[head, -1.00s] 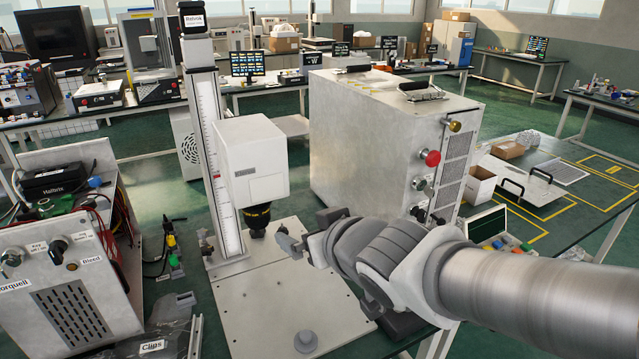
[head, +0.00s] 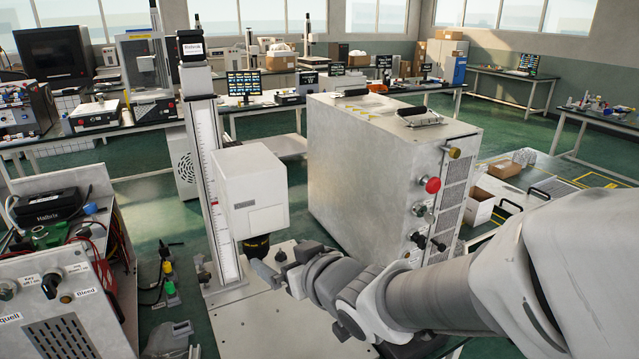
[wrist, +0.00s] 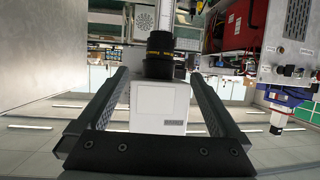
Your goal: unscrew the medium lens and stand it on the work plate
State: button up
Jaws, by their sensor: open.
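One lens (head: 257,247), black with a yellow marking, hangs under the white head (head: 250,195) on the scaled column. The picture does not show which size it is. The lens also shows in the wrist view (wrist: 159,58), where the scene is upside down. My gripper (head: 271,264) is just right of the lens and slightly below it in the head view. In the wrist view my gripper (wrist: 160,76) is open and empty, and the lens lies in line with the gap, apparently beyond the fingertips. The pale work plate (head: 236,322) lies below, partly hidden by my arm.
A large grey cabinet (head: 365,170) with knobs stands close behind my arm on the right. A control box (head: 60,290) with cables stands at the left. The column (head: 218,170) rises behind the white head. The visible front left of the plate is clear.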

aim_at(260, 244)
jog(key=x, duration=1.3)
jog(key=shift+w+a+f, duration=0.1)
jog(key=shift+f, duration=0.1)
grip_shut()
jog(key=shift+r, duration=0.1)
